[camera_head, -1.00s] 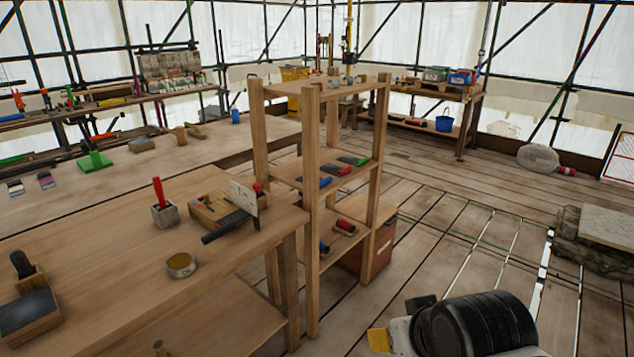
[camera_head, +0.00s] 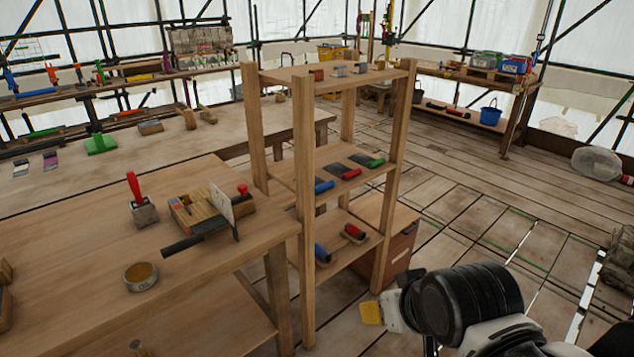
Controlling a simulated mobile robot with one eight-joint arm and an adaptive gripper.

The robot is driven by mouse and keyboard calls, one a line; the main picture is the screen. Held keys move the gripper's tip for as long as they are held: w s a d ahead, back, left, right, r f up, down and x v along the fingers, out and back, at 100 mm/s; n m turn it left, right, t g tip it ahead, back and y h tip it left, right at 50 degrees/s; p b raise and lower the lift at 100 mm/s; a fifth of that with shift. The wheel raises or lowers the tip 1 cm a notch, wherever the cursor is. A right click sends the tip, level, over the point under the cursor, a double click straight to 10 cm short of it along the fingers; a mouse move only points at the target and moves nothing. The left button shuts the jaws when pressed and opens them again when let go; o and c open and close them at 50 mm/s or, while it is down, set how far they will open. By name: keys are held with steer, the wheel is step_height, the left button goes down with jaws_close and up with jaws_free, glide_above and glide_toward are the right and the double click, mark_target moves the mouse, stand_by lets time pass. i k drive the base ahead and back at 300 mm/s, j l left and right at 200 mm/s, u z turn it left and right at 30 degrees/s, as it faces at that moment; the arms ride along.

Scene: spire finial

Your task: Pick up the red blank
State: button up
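A small reddish block (camera_head: 317,74), which looks like the red blank, sits on the top board of the wooden shelf unit (camera_head: 305,200). Two small grey blocks (camera_head: 340,71) (camera_head: 362,68) stand in a row to its right. My arm shows at the lower right, and what looks like my gripper (camera_head: 382,312) with a yellow tip is low in front of the shelf unit. It is well below the reddish block and apart from it. Its fingers cannot be made out clearly, and nothing is seen held in it.
The middle shelf holds blue, red and green handled tools (camera_head: 350,173). The lower shelf holds blue and red handled tools (camera_head: 353,232). A workbench (camera_head: 90,265) with tools stands left of the shelf unit. Bare plank floor (camera_head: 450,215) lies to the right.

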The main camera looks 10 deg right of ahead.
mark_target(342, 172)
steer(key=i+l+z, duration=0.1)
steer(key=i+z, duration=0.25)
steer(key=i+j+z, duration=0.1)
steer(key=i+z, duration=0.3)
steer(key=i, duration=0.15)
